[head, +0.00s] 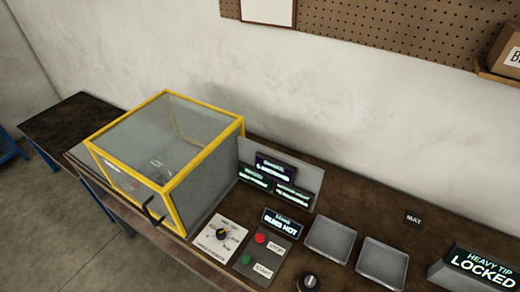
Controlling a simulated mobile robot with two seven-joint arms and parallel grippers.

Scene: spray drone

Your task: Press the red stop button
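The red stop button (260,238) is a small round red button on a grey control panel (268,250) on the brown workbench. A green button (246,260) sits lower left of it on the same panel. Small white labels stand to the right of both buttons. Nothing covers the red button. Neither of my grippers shows in the head view.
Small displays (282,222) stand behind. Two grey trays (329,240), a black knob (308,282) and a "LOCKED" display (478,270) are to the right.

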